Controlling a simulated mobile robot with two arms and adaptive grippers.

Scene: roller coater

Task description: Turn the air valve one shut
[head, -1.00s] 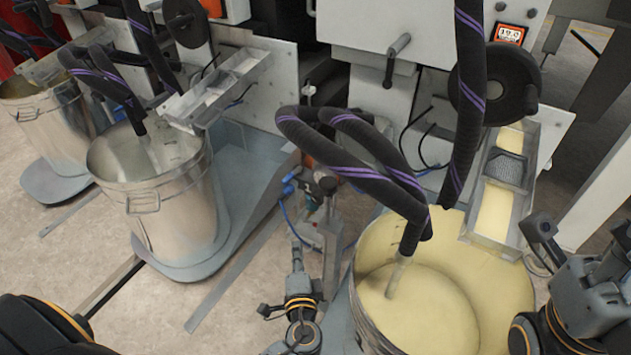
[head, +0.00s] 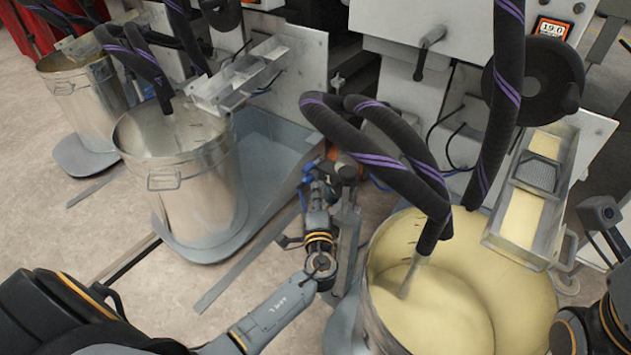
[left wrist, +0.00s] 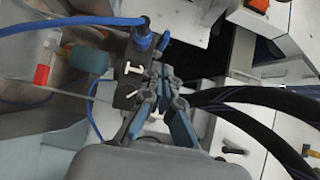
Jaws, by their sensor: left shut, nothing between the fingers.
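My left gripper (head: 318,193) reaches up to the small air fitting stand (head: 347,205) between the two front drums. In the left wrist view its fingers (left wrist: 161,72) are shut with nothing between them. They lie at the side of a dark valve block (left wrist: 130,78) with a white T-shaped handle (left wrist: 132,69); whether they touch it I cannot tell. A blue hose (left wrist: 75,23) runs into a blue fitting (left wrist: 142,40) on this block. Which handle is air valve one is unclear. My right arm shows at the right edge, but its fingers are not visible.
A drum of cream liquid (head: 380,262) stands right of my left gripper, with thick black hoses (head: 400,150) hanging above it. A steel drum (head: 180,180) stands to the left on a grey base. A red-handled part (left wrist: 41,75) and teal cylinder (left wrist: 90,59) are near the block.

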